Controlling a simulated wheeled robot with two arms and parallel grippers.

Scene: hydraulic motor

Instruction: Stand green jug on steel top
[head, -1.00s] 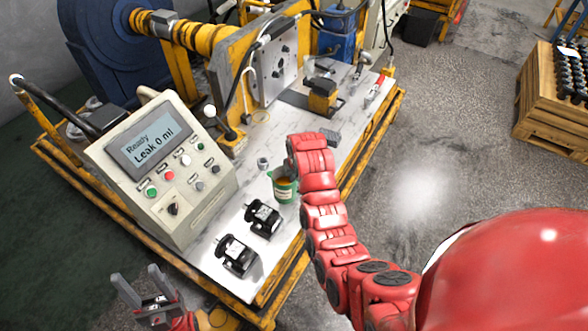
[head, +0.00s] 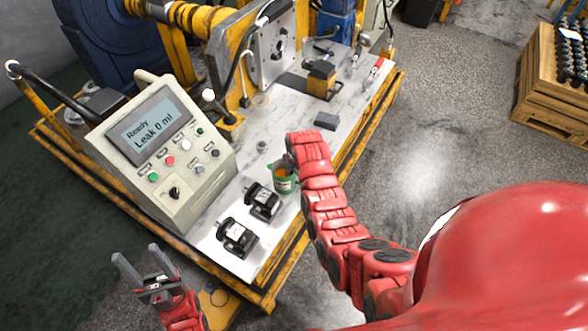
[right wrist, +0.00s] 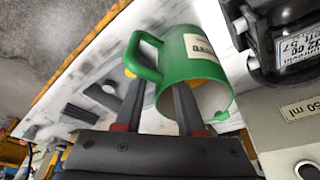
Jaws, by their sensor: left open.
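The green jug (head: 284,184) with a pale label is upright at the pale, streaked top (head: 292,120) of the yellow-framed bench, near its right edge. In the right wrist view the jug (right wrist: 195,65) is close, with its handle by the fingers. My right gripper (right wrist: 157,75) is at the jug's handle side, its fingers apart; whether they press on the jug is unclear. In the head view my red right arm hides the gripper. My left gripper (head: 138,258) is open and empty, low at the left beside the bench.
Two black motors (head: 263,201) (head: 237,237) stand just in front of the jug. A control console (head: 165,150) reading "Ready Leak 0 ml" is to the left. A small nut (head: 262,146) and grey block (head: 326,121) lie behind. A wooden crate (head: 553,90) stands at far right.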

